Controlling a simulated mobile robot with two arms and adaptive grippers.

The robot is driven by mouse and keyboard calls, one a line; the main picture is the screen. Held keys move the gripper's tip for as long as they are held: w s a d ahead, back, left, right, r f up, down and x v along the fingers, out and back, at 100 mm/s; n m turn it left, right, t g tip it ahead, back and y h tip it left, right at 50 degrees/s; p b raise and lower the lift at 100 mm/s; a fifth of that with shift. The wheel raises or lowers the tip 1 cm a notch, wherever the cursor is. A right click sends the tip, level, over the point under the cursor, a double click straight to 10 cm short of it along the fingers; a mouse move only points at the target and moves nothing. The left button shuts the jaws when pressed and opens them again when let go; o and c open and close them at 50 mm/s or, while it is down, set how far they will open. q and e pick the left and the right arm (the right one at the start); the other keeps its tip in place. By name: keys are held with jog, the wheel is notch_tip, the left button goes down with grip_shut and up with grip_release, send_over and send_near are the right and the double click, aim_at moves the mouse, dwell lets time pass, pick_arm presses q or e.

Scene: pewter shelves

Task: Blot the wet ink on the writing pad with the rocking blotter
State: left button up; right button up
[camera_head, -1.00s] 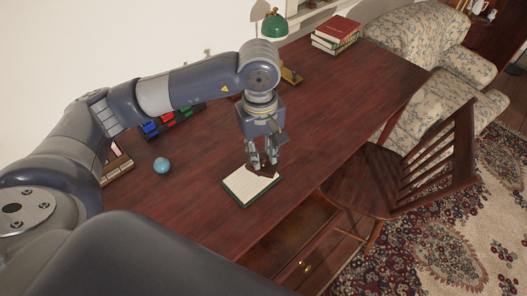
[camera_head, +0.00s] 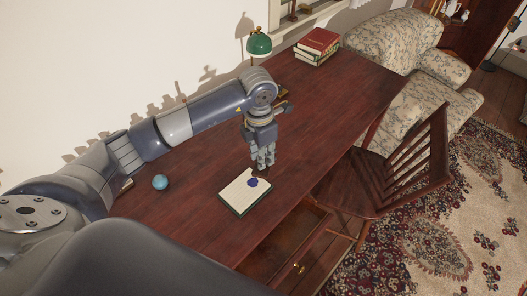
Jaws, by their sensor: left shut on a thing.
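The open writing pad (camera_head: 234,195) lies on the dark red wooden desk, with pale pages and a dark cover edge. A dark blue ink blot (camera_head: 252,183) shows on its upper right part. My left gripper (camera_head: 264,164) points down just behind the pad's upper right corner, close to the blot. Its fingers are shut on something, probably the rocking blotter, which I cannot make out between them. How high the fingertips are above the desk is hard to tell. My right gripper is not in view.
A blue ball (camera_head: 160,182) sits left of the pad. A green lamp (camera_head: 259,44) and stacked books (camera_head: 317,45) stand toward the back. A wooden chair (camera_head: 385,170) is at the desk's right side, by an open drawer (camera_head: 290,232). The desk's right half is mostly clear.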

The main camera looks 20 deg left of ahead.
pick_arm(q)
jog(key=n, duration=0.2)
jog(key=a+n+p, duration=0.1)
jog(key=shift+w+f+n, duration=0.25)
jog(key=shift+f+n, duration=0.05)
jog(key=shift+f, duration=0.05)
jog(key=shift+c, duration=0.4)
jog(key=n, duration=0.1)
jog(key=a+f+n+p, duration=0.1)
jog(key=n, duration=0.1)
jog(key=shift+w, duration=0.1)
jog(key=f+n+b, duration=0.1)
jog(key=f+n, duration=0.1)
jog(key=a+f+n, duration=0.1)
jog(key=f+n, duration=0.1)
jog(key=f, duration=0.1)
jog(key=f+n+b, duration=0.1)
jog(key=f, duration=0.2)
jog(key=shift+a+n+b, duration=0.35)
jog(key=shift+a+n, duration=0.05)
jog(key=shift+f, duration=0.1)
jog(key=shift+f+b, duration=0.25)
jog(key=shift+b, duration=0.05)
jog(key=shift+f, duration=0.2)
